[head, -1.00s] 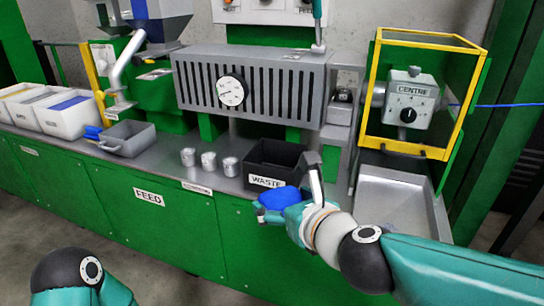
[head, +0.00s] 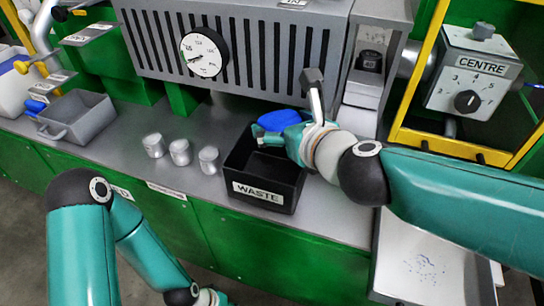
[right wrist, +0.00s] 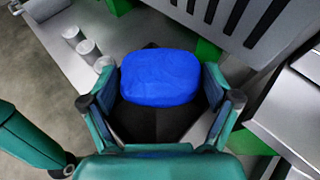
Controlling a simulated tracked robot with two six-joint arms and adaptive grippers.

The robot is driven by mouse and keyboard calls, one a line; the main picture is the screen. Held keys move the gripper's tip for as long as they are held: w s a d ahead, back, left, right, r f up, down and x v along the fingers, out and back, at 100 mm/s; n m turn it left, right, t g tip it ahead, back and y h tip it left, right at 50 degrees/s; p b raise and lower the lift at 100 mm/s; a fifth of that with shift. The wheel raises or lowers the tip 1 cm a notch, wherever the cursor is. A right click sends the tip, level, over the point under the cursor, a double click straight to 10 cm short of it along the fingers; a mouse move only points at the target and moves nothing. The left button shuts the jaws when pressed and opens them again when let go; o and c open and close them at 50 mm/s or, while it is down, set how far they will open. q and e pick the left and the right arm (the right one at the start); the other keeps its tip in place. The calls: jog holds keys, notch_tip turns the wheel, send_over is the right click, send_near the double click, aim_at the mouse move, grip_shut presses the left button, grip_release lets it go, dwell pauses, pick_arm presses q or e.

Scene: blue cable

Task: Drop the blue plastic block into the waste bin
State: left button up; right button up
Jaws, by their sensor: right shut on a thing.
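The blue plastic block (head: 282,119) is held in my right gripper (head: 272,135), above the back part of the black waste bin (head: 237,178). The bin has a white WASTE label on its front. In the right wrist view the block (right wrist: 160,78) sits between the two fingers of the right gripper (right wrist: 160,95), and the dark bin (right wrist: 150,122) lies below it, partly hidden by the block. My left arm shows at the lower left of the head view, but its gripper is outside the picture.
Several metal cylinders (head: 180,152) stand left of the bin. A grey tray (head: 80,118) is farther left. A slotted grey housing with a gauge (head: 203,54) rises behind the bin. A yellow-framed control box (head: 474,73) and a metal chute (head: 425,255) are at the right.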

jog(key=shift+w+a+f+b, duration=0.1)
jog(key=shift+a+f+b, duration=0.05)
jog(key=shift+f+b, duration=0.5)
notch_tip(320, 180, down, 4)
jog(key=b, duration=0.4)
jog(key=shift+f, duration=0.25)
jog(key=o, duration=1.1)
jog(key=v, duration=1.2)
jog(key=shift+f, duration=0.1)
